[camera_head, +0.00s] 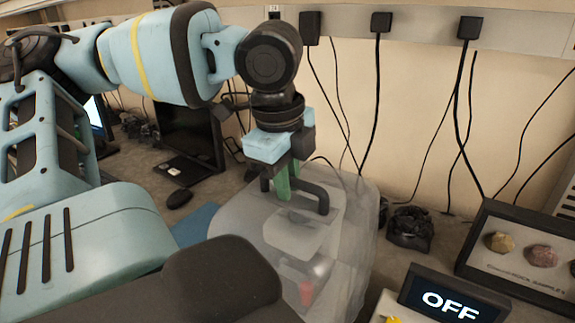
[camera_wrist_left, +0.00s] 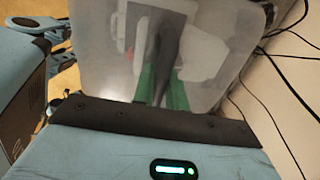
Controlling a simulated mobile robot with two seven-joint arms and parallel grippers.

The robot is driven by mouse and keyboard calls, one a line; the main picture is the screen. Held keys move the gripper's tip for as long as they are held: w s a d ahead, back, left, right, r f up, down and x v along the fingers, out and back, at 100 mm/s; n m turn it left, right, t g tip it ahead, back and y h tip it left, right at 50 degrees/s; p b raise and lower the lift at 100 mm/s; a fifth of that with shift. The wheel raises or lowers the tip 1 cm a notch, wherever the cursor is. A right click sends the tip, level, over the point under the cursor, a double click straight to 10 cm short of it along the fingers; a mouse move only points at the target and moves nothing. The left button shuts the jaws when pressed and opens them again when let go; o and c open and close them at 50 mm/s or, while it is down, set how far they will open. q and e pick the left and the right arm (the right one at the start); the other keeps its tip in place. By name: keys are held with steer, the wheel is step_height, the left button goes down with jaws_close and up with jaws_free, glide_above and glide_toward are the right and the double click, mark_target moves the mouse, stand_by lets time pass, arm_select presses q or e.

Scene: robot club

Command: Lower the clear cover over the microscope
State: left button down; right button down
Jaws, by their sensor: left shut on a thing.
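My left gripper (camera_head: 288,183) points down with its green fingers shut on the black handle (camera_head: 316,196) on top of the clear cover (camera_head: 355,235). The cover is a cloudy, see-through box with rounded edges. The pale microscope (camera_head: 290,236) shows blurred through its walls, with a red patch low down. The cover's lower edge is out of frame or hidden, so I cannot tell whether it rests on the bench. In the left wrist view the cover (camera_wrist_left: 95,60) and the dark handle (camera_wrist_left: 165,50) between the green fingers (camera_wrist_left: 180,95) also show. My right gripper is not in view.
A lit "OFF" display (camera_head: 450,303) and a framed rock sample box (camera_head: 520,262) stand at the right. Cables hang on the back wall.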

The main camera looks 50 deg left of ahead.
arm_select(q)
steer(key=shift+f, duration=0.2)
steer(key=c, duration=1.3)
jaws_free()
steer(key=shift+c, duration=0.2)
step_height(320, 180, up, 8)
steer(key=s, duration=0.1)
steer(key=shift+s+d, duration=0.2)
steer(key=shift+d, duration=0.05)
steer(key=shift+f, duration=0.2)
